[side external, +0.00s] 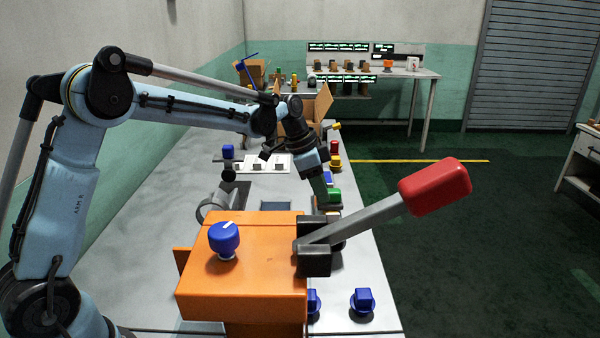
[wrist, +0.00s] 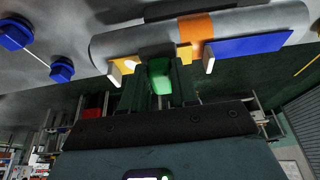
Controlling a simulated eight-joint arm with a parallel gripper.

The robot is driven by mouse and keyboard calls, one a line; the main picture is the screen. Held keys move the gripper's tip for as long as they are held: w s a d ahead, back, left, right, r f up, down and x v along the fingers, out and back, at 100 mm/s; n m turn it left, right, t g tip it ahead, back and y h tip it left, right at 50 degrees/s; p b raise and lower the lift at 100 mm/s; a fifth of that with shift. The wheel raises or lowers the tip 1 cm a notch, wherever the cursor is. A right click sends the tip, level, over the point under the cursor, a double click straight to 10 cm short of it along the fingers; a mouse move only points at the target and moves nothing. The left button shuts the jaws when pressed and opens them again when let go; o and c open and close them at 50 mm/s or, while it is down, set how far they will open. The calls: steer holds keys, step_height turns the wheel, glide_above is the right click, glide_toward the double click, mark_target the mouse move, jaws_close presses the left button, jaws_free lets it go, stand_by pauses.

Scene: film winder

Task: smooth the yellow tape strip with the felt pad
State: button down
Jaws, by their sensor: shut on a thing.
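My gripper (wrist: 160,88) is shut on a small block with a bright green body (wrist: 160,76), which I take to be the felt pad. A dark grey part (wrist: 156,48) lies beyond it, close to a grey roll (wrist: 120,42). I cannot tell whether they touch. A yellow strip (wrist: 122,67) shows left of the block, below the roll. An orange-yellow band (wrist: 196,34) wraps the roll to the right. Which one is the tape strip is unclear. In the side view the green block (side external: 334,195) shows at my lowered gripper; the orange box and lever hide much of the roll.
An orange box (side external: 250,265) with a blue knob (side external: 224,238) and a red-handled lever (side external: 435,187) stands in front. Blue knobs (side external: 362,300) sit on the grey bench near its edge. A blue flap (wrist: 248,45) sticks out beside the band. An open carton (side external: 310,103) stands behind.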

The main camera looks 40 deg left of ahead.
steer(key=shift+w+a, duration=0.2)
stand_by(0.4)
steer(key=shift+w+a+f, duration=0.1)
steer(key=shift+w+a, duration=0.3)
steer(key=shift+a, duration=0.05)
steer(key=shift+w+a, duration=0.15)
steer(key=shift+w+a, duration=0.35)
steer(key=shift+a, duration=0.05)
stand_by(0.5)
step_height(320, 180, up, 7)
stand_by(0.8)
steer(key=shift+d, duration=0.1)
stand_by(0.4)
steer(key=shift+s+d+f, duration=0.15)
steer(key=shift+f, duration=0.85)
steer(key=shift+s+d+f, duration=0.15)
steer(key=shift+f, duration=0.85)
steer(key=shift+s+d+f, duration=0.15)
steer(key=shift+f, duration=0.85)
steer(key=shift+f, duration=0.4)
